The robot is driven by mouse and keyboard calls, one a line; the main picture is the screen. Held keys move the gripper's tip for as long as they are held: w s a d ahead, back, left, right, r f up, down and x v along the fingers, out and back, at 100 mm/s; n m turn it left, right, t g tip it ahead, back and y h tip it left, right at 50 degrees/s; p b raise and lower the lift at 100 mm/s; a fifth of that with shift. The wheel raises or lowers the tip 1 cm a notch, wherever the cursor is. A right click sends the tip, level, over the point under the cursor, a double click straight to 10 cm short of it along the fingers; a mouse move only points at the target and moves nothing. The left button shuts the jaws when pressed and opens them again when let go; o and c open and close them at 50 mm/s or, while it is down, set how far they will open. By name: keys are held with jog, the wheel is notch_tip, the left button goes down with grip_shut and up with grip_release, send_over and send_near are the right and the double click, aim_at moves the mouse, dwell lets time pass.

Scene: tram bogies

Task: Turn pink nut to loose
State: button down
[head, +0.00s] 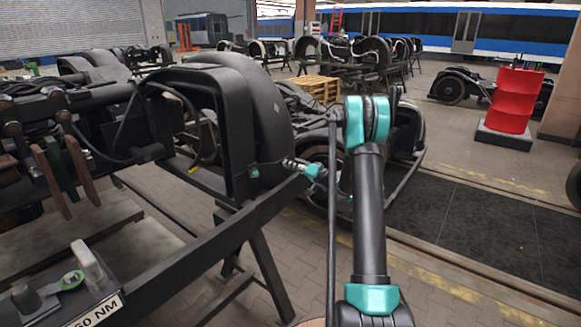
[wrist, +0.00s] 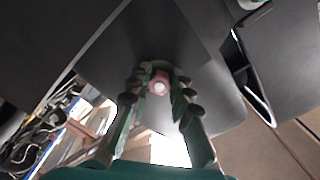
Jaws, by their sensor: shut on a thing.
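The pink nut (wrist: 158,85) shows in the wrist view against a dark grey housing, with a pale round bolt end at its middle. My gripper (wrist: 160,82) has its fingertips on either side of the nut and is shut on it. In the head view my gripper (head: 290,164) reaches left to the side of the black bogie frame (head: 238,150). The nut itself is too small and covered to make out there.
A bogie stand with a black beam (head: 190,245) runs below the gripper. A grey block with a green ring (head: 72,280) sits at the lower left. A red barrel (head: 512,100) stands at the far right. Dark floor mats (head: 480,225) are clear.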

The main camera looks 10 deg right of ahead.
jog(key=n, duration=0.3)
jog(key=shift+f+n, duration=0.1)
jog(key=shift+n, duration=0.3)
jog(key=shift+d+n, duration=0.1)
jog(key=shift+n, duration=1.7)
jog(key=c, duration=1.4)
grip_release()
jog(key=shift+o, duration=0.2)
jog(key=v, duration=1.2)
